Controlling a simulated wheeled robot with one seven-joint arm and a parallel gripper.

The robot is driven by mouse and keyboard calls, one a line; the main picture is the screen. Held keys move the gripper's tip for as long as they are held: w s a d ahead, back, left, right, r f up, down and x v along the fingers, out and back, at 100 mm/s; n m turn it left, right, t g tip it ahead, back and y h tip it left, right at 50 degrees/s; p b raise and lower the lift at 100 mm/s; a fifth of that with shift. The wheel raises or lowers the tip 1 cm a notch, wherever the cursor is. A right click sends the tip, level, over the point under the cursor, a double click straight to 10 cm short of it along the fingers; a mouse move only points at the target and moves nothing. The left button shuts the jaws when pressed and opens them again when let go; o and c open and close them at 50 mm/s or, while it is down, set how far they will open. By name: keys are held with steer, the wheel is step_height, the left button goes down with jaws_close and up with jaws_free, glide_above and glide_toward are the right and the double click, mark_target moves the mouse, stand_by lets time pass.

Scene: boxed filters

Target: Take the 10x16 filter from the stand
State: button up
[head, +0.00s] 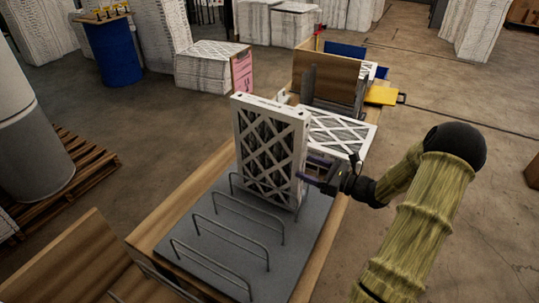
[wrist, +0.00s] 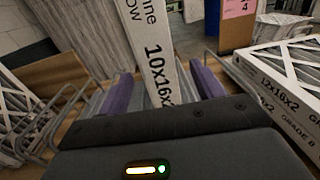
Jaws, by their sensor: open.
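The 10x16 filter (head: 268,150) stands upright in the wire stand (head: 200,252), with its white lattice face toward the head camera. Its narrow edge, printed 10x16x2, shows in the wrist view (wrist: 148,45). My gripper (head: 312,174) is at the right edge of this filter in the head view. In the wrist view my gripper (wrist: 162,90) is open, with one purple finger on each side of the filter's edge. Gaps show between the fingers and the filter. The fingertips' depth along the filter is hard to tell.
Another filter (head: 342,133) lies behind the upright one; a filter marked 12x16x2 (wrist: 285,95) is at right in the wrist view. Several wire loops in front stand empty. A wooden box (head: 318,75) and yellow tray (head: 381,95) are farther back.

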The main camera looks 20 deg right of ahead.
mark_target(290, 160)
steer(key=shift+x, duration=1)
steer(key=shift+w+a+r+p, duration=0.1)
steer(key=shift+w+a+p, duration=0.15)
steer(key=shift+p, duration=0.05)
steer(key=p+x, duration=0.1)
steer(key=x, duration=0.2)
steer(key=shift+w+a+r, duration=0.1)
steer(key=shift+w+a, duration=0.1)
steer(key=shift+a, duration=0.1)
steer(key=shift+w+a, duration=0.25)
steer(key=shift+w, duration=0.05)
steer(key=c, duration=1.2)
